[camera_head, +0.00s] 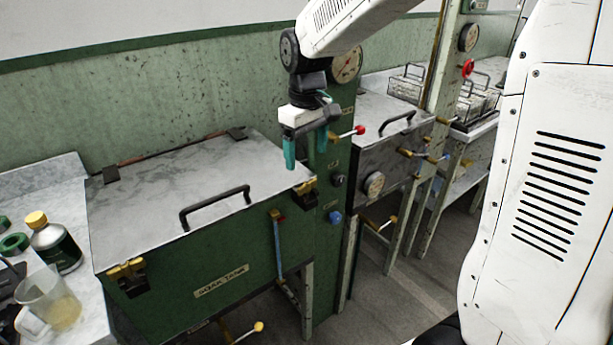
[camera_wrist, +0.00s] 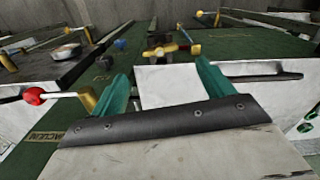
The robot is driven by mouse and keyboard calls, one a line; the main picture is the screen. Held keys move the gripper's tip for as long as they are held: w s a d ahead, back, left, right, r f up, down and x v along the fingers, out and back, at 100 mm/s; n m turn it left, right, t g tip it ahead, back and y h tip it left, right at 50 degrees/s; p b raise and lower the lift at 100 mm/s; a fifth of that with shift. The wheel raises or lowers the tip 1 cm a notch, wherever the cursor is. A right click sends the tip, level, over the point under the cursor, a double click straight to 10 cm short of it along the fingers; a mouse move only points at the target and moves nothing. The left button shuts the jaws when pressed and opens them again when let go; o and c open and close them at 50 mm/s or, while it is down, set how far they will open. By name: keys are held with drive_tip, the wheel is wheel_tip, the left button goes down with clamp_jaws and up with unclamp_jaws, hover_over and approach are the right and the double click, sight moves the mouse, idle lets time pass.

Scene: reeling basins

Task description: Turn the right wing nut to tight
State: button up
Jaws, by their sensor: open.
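The right wing nut (camera_head: 307,190) is a brass fitting at the front right corner of the green soak tank (camera_head: 225,275). In the wrist view the brass wing nut (camera_wrist: 160,51) shows beyond the fingertips, roughly between them. Its exact turn angle is hard to read. My gripper (camera_head: 305,157) has two teal fingers, spread apart with nothing between them. It hangs above the right edge of the tank's lid, a little above the wing nut and apart from it. The fingers also show in the wrist view (camera_wrist: 163,72).
The lid (camera_head: 150,205) has a black handle (camera_head: 215,205). A left wing nut (camera_head: 127,271) sits at the front left corner. A red-knobbed lever (camera_head: 350,133) sticks out close to my gripper. A blue knob (camera_head: 335,217) is on the post. A bottle (camera_head: 54,245) and beaker (camera_head: 50,303) stand left.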

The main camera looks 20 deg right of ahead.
sight(307, 181)
wheel_tip(307, 181, down, 8)
drive_tip(key=shift+r, duration=0.1)
idle(0.4)
